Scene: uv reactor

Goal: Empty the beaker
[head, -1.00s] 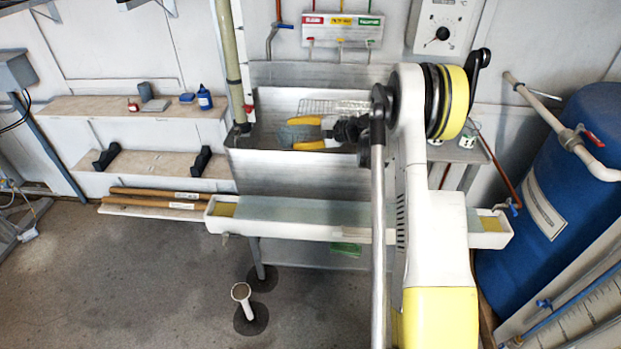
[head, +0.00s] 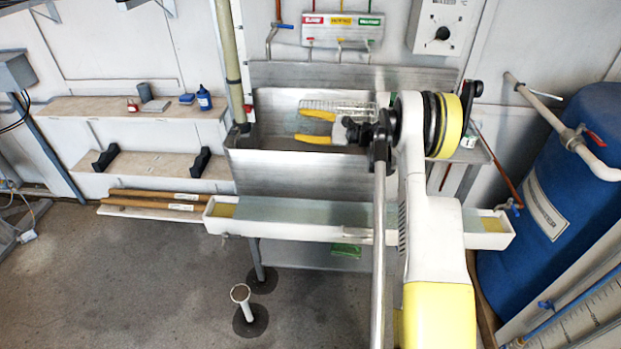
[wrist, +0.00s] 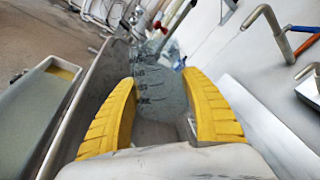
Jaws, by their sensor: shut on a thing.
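The beaker (wrist: 156,88) is clear glass with dark printed markings. In the wrist view it lies between the two yellow fingers of my gripper (wrist: 160,115), which is shut on it. In the head view my gripper (head: 316,127) reaches leftward over the metal sink (head: 270,105). The beaker is hard to make out there against the grey metal, and I cannot tell its exact tilt. I cannot see any liquid in it.
A wire rack (head: 338,106) sits at the back of the sink. Bent taps (head: 272,38) hang above it. A long white trough (head: 290,219) runs in front. A blue barrel (head: 570,190) stands at the right.

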